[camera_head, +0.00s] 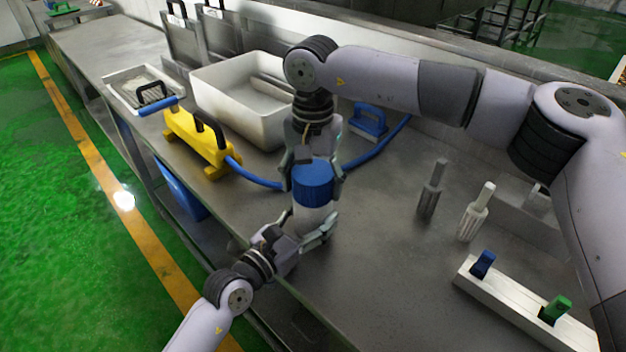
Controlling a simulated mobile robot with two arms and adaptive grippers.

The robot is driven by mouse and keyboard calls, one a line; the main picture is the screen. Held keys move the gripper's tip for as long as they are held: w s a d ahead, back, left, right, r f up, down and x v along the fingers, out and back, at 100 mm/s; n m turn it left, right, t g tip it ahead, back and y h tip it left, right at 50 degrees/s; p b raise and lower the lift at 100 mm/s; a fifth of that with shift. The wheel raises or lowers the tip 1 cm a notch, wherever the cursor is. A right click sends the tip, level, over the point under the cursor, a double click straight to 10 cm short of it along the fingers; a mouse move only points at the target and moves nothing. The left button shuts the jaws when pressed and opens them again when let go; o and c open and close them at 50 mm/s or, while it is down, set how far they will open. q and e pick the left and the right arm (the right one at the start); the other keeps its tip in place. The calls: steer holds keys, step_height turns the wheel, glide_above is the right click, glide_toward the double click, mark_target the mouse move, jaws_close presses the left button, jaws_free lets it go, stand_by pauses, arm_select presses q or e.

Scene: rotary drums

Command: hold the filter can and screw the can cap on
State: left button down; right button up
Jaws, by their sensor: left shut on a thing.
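The filter can (312,217) is a pale, upright cylinder near the front edge of the metal table. The blue can cap (312,184) sits on top of it; whether it is threaded on cannot be seen. My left gripper (318,230) comes from the lower left and is shut on the can's lower body, hiding part of it. My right gripper (313,178) points down from above with its fingers on either side of the cap. I cannot tell whether those fingers press on the cap.
A yellow tool (196,140) with a blue hose (255,180) lies left of the can. A white bin (225,105) stands behind it. To the right are two grey upright pieces (432,190) (474,215) and a rack (500,300) with blue and green handles. The table's front right is clear.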

steer(key=c, duration=0.8)
steer(key=m, duration=1.2)
steer(key=shift+m, duration=0.3)
steer(key=m, duration=1)
steer(key=shift+m, duration=0.4)
steer(key=m, duration=0.4)
steer(key=o, duration=1.3)
steer(key=shift+f, duration=0.1)
steer(key=shift+o, duration=0.2)
